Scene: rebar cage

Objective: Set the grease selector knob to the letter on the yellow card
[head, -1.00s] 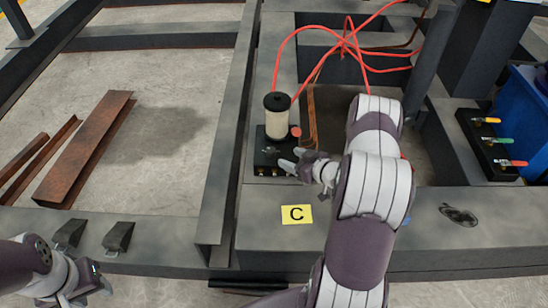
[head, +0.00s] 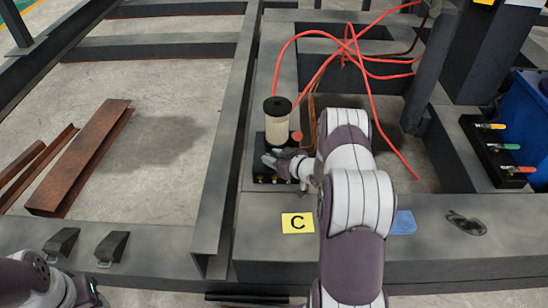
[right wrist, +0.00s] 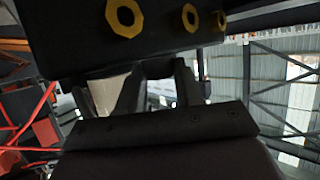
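The yellow card (head: 298,223) with a black letter C lies on the grey beam, in front of the grease unit. The grease unit has a black base block (head: 262,176) and a clear reservoir (head: 278,124) with a black lid. My right gripper (head: 274,160) is at the base block with its fingers spread. In the right wrist view, two separate fingers (right wrist: 158,88) point up to the dark block, which has yellow ring fittings (right wrist: 125,16). I cannot make out the selector knob or its letters. My left gripper (head: 92,298) is partly cut off at the bottom left.
Red hoses (head: 350,45) loop behind the unit. A block with coloured levers (head: 497,150) and a blue bin (head: 530,110) stand at the right. Rusty steel sections (head: 85,160) lie on the floor at left. A blue patch (head: 403,222) lies on the beam.

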